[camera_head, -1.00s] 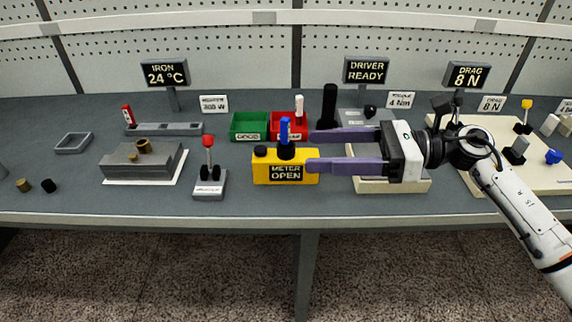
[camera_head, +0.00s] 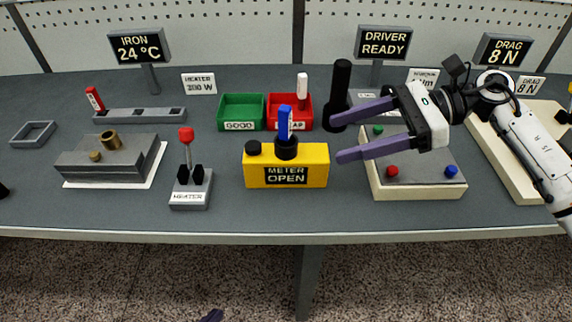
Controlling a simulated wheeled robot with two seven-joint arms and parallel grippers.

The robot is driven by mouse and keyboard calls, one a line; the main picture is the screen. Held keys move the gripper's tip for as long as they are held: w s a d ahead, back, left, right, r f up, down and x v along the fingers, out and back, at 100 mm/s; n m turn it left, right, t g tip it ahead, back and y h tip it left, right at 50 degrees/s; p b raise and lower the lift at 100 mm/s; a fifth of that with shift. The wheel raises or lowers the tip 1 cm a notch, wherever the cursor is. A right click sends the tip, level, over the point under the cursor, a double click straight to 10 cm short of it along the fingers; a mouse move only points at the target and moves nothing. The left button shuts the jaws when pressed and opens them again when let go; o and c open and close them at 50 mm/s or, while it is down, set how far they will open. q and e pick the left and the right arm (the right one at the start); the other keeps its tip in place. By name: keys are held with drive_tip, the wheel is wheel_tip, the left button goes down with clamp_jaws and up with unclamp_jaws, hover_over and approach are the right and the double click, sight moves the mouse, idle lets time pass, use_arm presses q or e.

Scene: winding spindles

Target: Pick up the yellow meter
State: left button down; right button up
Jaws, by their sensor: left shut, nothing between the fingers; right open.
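The yellow meter (camera_head: 287,168) stands upright on the grey bench near its front edge, in the middle of the head view. Its front sign reads METER OPEN. A black knob sits on its left top, and a blue handle (camera_head: 284,123) stands on a black base on its top. My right gripper (camera_head: 338,138) is open and empty, just right of the meter, its fingers pointing left and apart from it in the picture. Only a dark tip of my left gripper (camera_head: 212,315) shows at the bottom edge, below the bench; it is shut and empty.
Green (camera_head: 242,111) and red (camera_head: 289,112) bins stand behind the meter. A black post (camera_head: 340,95) stands behind my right fingers. A cream tray (camera_head: 420,193) with coloured knobs lies below the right gripper. The heater lever (camera_head: 190,182) stands left of the meter, with clear bench between.

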sight(323, 158)
wheel_tip(323, 158, down, 5)
drive_tip(key=b, duration=0.3)
drive_tip(key=shift+w+r, duration=0.1)
drive_tip(key=shift+r, duration=0.1)
drive_tip(key=x, duration=0.4)
drive_tip(key=shift+a, duration=0.3)
drive_tip(key=p+x, duration=0.1)
drive_tip(key=x, duration=0.4)
drive_tip(key=shift+a, duration=0.1)
drive_tip(key=shift+a+f, duration=0.15)
drive_tip(key=shift+a, duration=0.05)
use_arm(q)
drive_tip(key=f, duration=0.2)
drive_tip(key=shift+d+f, duration=0.2)
drive_tip(key=shift+f, duration=0.15)
use_arm(e)
drive_tip(key=c, duration=1.2)
use_arm(q)
drive_tip(key=shift+w+r, duration=0.15)
use_arm(e)
drive_tip(key=shift+c, duration=0.5)
